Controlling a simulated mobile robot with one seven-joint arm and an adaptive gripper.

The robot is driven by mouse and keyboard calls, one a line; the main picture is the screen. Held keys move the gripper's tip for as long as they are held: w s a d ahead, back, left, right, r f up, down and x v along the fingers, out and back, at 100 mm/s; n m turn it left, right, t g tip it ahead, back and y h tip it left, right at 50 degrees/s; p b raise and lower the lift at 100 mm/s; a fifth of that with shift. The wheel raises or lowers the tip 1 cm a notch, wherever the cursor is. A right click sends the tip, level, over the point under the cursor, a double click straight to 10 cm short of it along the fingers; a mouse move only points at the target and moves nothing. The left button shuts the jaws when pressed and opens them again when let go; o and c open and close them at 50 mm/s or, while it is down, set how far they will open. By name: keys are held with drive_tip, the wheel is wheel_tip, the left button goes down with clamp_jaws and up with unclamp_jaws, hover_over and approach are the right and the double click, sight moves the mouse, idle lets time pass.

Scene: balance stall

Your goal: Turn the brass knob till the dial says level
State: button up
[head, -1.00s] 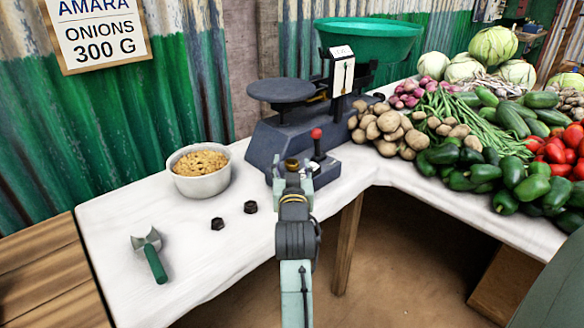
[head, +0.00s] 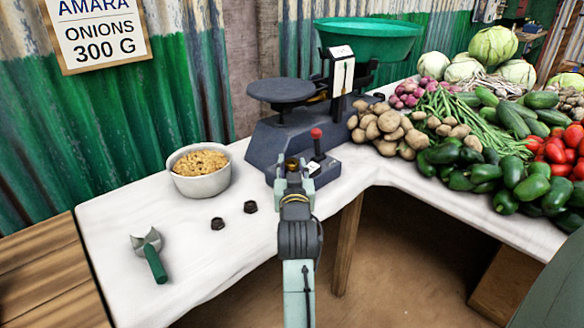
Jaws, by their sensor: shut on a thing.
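The brass knob (head: 292,163) sits low on the front of the dark blue-grey balance scale (head: 262,150). My gripper (head: 292,171) is at the knob and shut on it, and my arm hides part of the knob and the scale's front. The dial (head: 341,75) is a white upright plate with a dark pointer between the flat dark pan (head: 281,90) and the green bowl (head: 372,42). The pointer looks near upright, but it is too small to read exactly. A red-tipped lever (head: 316,134) stands on the scale just right of the knob.
A metal bowl of brown pieces (head: 201,183), two dark weights (head: 218,223) (head: 250,207) and a green-handled scoop (head: 150,256) are on the white counter (head: 115,212) at left. Potatoes (head: 383,124) and other vegetables crowd the right. The front of the counter is partly clear.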

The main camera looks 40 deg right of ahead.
drive_tip(key=shift+s+d+f+n+t+y+b, duration=0.15)
drive_tip(key=shift+n+t+y+b, duration=0.3)
drive_tip(key=shift+y, duration=0.25)
drive_tip(key=shift+w+d+n+t+y+b, duration=0.1)
drive_tip(key=shift+n+t+y+b, duration=0.25)
drive_tip(key=shift+n+y, duration=0.6)
drive_tip(key=shift+y, duration=0.25)
drive_tip(key=o, duration=1.1)
drive_tip(key=shift+s, duration=0.1)
drive_tip(key=v, duration=0.7)
drive_tip(key=shift+s, duration=0.25)
